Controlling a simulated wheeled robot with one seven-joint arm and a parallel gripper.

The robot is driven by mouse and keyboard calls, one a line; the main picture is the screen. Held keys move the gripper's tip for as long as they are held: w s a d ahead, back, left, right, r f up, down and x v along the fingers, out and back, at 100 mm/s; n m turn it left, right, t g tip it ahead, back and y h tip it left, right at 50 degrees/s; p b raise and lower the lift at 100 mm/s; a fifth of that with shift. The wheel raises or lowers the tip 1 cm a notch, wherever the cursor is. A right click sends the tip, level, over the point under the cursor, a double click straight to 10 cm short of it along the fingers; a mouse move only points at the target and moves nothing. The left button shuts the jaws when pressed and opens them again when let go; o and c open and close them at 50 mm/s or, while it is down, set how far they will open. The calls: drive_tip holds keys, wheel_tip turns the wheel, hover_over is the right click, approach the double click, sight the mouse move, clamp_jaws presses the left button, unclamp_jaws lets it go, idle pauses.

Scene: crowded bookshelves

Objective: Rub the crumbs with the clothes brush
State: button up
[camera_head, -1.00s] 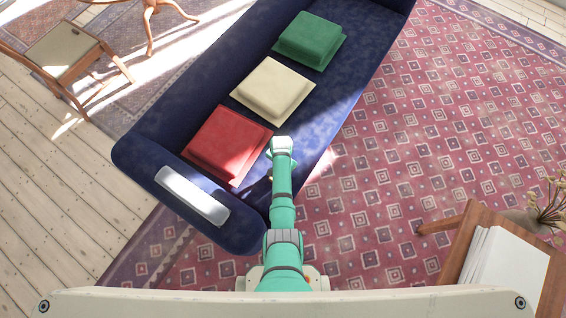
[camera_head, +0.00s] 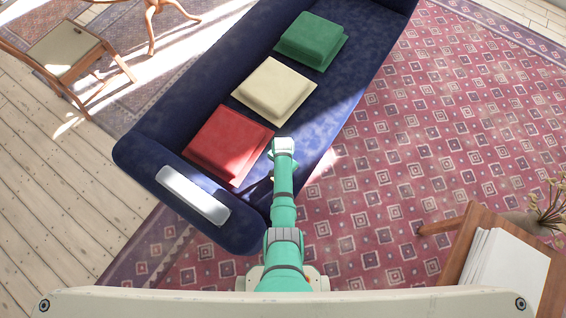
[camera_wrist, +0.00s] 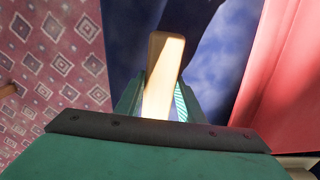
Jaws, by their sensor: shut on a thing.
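In the wrist view, my gripper (camera_wrist: 160,98) is shut on a pale wooden piece, the clothes brush (camera_wrist: 163,65), between its two green fingers. Only the wooden part shows; bristles are not visible. The brush is over the blue sofa seat (camera_wrist: 205,60); I cannot tell whether it touches the fabric. In the head view, my arm reaches over the near end of the blue sofa (camera_head: 345,75), beside the red cushion (camera_head: 226,141). The gripper is mostly hidden by the arm there. No crumbs can be made out in either view.
A cream cushion (camera_head: 274,88) and a green cushion (camera_head: 310,38) lie farther along the sofa. The near armrest bears a silvery pad (camera_head: 193,195). A wooden table with papers (camera_head: 505,262) stands at right. A chair (camera_head: 65,50) stands at upper left. Patterned rug lies right of the sofa.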

drive_tip(key=shift+f, duration=0.65)
drive_tip(key=shift+s+a, duration=0.45)
drive_tip(key=shift+s, duration=0.35)
drive_tip(key=shift+s+a+r, duration=0.1)
drive_tip(key=shift+s+a, duration=0.65)
drive_tip(key=shift+s, duration=0.1)
drive_tip(key=shift+d, duration=0.1)
drive_tip(key=shift+w+d+f, duration=0.2)
drive_tip(key=shift+w+d, duration=0.4)
drive_tip(key=shift+w, duration=0.2)
drive_tip(key=shift+w+d+f, duration=0.15)
drive_tip(key=shift+w+d, duration=0.4)
drive_tip(key=shift+w, duration=0.2)
drive_tip(key=shift+c, duration=0.5)
